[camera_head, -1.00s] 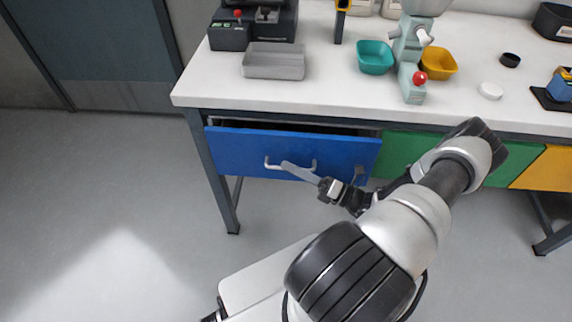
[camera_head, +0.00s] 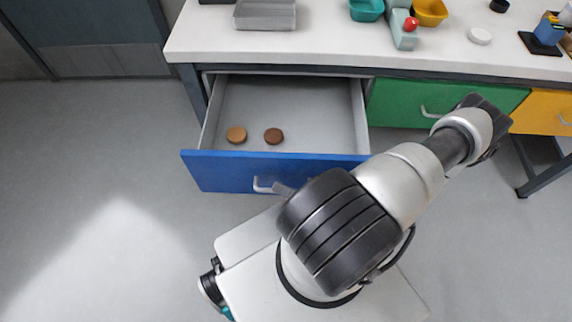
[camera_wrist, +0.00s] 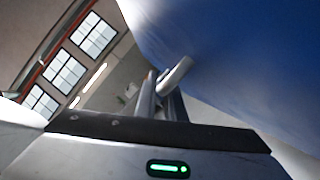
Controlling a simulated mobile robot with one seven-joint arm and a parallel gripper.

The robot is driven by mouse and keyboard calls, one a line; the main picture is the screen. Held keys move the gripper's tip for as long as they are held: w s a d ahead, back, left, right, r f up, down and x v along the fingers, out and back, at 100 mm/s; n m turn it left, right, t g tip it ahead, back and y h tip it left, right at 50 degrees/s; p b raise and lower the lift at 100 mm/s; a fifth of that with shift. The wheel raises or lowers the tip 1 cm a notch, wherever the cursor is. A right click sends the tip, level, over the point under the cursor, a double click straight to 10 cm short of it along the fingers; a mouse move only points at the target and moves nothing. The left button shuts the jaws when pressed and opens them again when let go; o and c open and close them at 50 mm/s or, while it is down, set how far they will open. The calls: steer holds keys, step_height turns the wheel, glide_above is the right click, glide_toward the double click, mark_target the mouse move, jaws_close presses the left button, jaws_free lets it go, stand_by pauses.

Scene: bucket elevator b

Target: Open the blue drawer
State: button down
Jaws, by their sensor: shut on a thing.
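The blue drawer (camera_head: 230,172) is pulled well out from under the white workbench. Two round discs, a tan one (camera_head: 236,135) and a brown one (camera_head: 273,136), lie inside it near the front. Its silver handle (camera_head: 264,186) is on the front face and partly hidden by my arm. In the wrist view the blue front (camera_wrist: 235,60) fills the upper right, and my gripper (camera_wrist: 165,95) is shut on the handle (camera_wrist: 176,73). In the head view my arm hides the gripper.
A green drawer (camera_head: 400,103) and a yellow drawer (camera_head: 540,112) to the right are shut. On the workbench (camera_head: 330,45) stand a grey tray (camera_head: 265,14), a teal bowl (camera_head: 366,9) and a yellow bowl (camera_head: 430,10). The floor at left is clear.

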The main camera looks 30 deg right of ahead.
steer(key=shift+s+a, duration=0.5)
steer(key=shift+s, duration=0.25)
steer(key=shift+s+a, duration=0.5)
steer(key=shift+s, duration=0.25)
steer(key=shift+s+a, duration=0.5)
steer(key=shift+s, duration=0.25)
steer(key=c, duration=1.8)
jaws_free()
steer(key=shift+c, duration=0.2)
steer(key=b+v, duration=0.1)
steer(key=v, duration=1.6)
steer(key=shift+d+f, duration=0.15)
steer(key=shift+d, duration=0.05)
steer(key=shift+s, duration=0.2)
